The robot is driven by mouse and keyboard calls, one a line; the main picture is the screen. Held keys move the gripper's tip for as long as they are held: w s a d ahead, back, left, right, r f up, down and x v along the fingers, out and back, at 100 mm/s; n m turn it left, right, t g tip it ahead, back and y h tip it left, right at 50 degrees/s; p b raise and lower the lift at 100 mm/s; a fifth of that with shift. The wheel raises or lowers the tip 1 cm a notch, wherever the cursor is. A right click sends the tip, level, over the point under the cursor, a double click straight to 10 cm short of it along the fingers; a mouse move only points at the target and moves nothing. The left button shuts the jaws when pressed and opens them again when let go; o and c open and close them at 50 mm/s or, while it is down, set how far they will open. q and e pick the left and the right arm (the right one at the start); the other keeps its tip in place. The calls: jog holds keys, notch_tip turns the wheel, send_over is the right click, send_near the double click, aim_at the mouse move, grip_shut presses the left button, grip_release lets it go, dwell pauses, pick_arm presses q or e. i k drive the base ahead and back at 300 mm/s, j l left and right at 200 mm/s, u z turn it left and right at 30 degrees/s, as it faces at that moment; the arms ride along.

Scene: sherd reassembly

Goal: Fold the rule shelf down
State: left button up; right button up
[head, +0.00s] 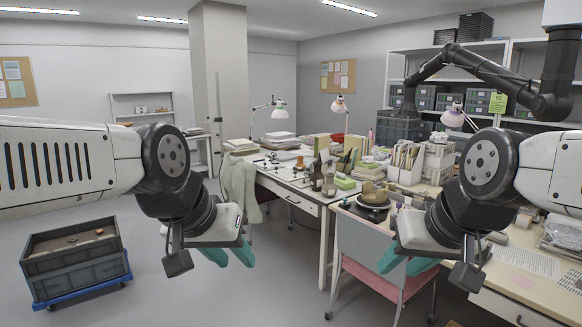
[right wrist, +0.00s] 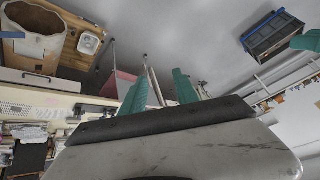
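I cannot pick out a rule shelf with certainty in either view. My left gripper (head: 231,255) hangs in the aisle, left of the desks, its two teal fingers apart with nothing between them. My right gripper (head: 406,262) is in front of the chair and the desk edge, and its teal fingers are also apart. In the right wrist view the right gripper (right wrist: 159,90) shows a clear gap between its fingers. Neither gripper touches anything that I can see.
A long desk (head: 320,199) carries bottles, books and papers. A pink-seated chair (head: 377,278) stands at it. A grey crate (head: 75,262) sits on a blue dolly on the floor at left. A low shelf unit (head: 142,106) and loaded racks (head: 506,46) stand behind. Floor at centre-left is free.

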aim_at(217, 141)
jog(key=i+j+u, duration=0.35)
jog(key=i, duration=0.2)
jog(key=i+u, duration=0.35)
jog(key=i, duration=0.25)
jog(key=i+u, duration=0.1)
jog(key=i, duration=4.25)
jog(key=i+z, duration=0.15)
jog(key=i, duration=0.3)
jog(key=i+j+z, duration=0.15)
jog(key=i, duration=0.35)
jog(key=i+j+z, duration=0.15)
jog(key=i, duration=0.3)
jog(key=i+j+z, duration=0.15)
jog(key=i+j, duration=0.15)
jog(key=i, duration=0.15)
